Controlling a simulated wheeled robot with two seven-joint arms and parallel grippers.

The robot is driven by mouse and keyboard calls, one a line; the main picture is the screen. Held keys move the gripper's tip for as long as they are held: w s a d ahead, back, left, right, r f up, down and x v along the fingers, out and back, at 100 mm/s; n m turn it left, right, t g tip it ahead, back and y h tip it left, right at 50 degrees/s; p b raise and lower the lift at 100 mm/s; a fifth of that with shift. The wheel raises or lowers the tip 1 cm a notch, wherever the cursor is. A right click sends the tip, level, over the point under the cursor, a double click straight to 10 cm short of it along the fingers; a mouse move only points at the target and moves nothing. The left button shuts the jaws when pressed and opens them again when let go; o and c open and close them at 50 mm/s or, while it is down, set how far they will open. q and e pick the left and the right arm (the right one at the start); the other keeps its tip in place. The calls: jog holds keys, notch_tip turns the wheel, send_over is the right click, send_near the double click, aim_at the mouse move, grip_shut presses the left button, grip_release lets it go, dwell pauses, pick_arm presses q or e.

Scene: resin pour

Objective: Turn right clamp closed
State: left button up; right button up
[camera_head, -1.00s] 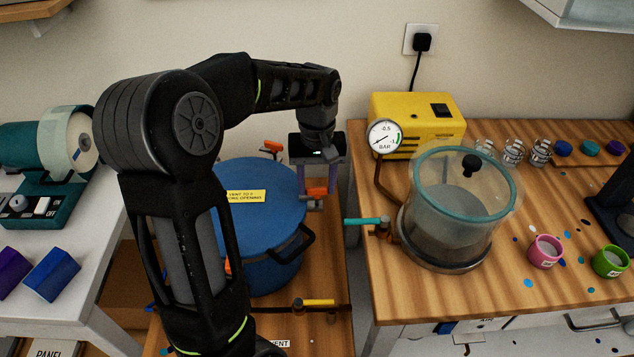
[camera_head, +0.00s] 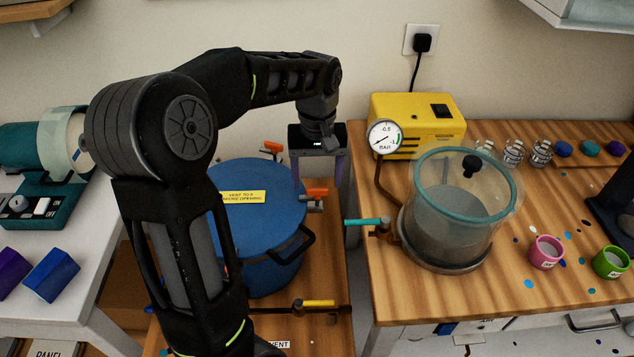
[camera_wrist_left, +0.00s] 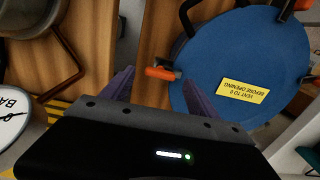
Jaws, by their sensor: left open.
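The blue pot (camera_head: 262,215) has a flat lid with a yellow label (camera_head: 243,197). The right clamp (camera_head: 317,192), with an orange handle on a grey base, sits at its right rim. Its handle lies roughly sideways in the head view. My left gripper (camera_head: 320,179) points down above the clamp, open, its purple fingers to either side of the handle. In the left wrist view the clamp (camera_wrist_left: 163,73) shows just beyond the gap between the fingertips (camera_wrist_left: 157,82); I cannot tell whether they touch. My right gripper is out of view.
Another orange clamp (camera_head: 271,148) is at the pot's back rim. A yellow-handled valve (camera_head: 318,303) lies in front. The right table bears a glass chamber (camera_head: 462,215) with a teal-handled valve (camera_head: 363,221), a gauge (camera_head: 385,138) and a yellow pump (camera_head: 425,118).

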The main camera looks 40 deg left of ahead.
aim_at(317, 188)
pick_arm(q)
jog(key=shift+r, duration=2.8)
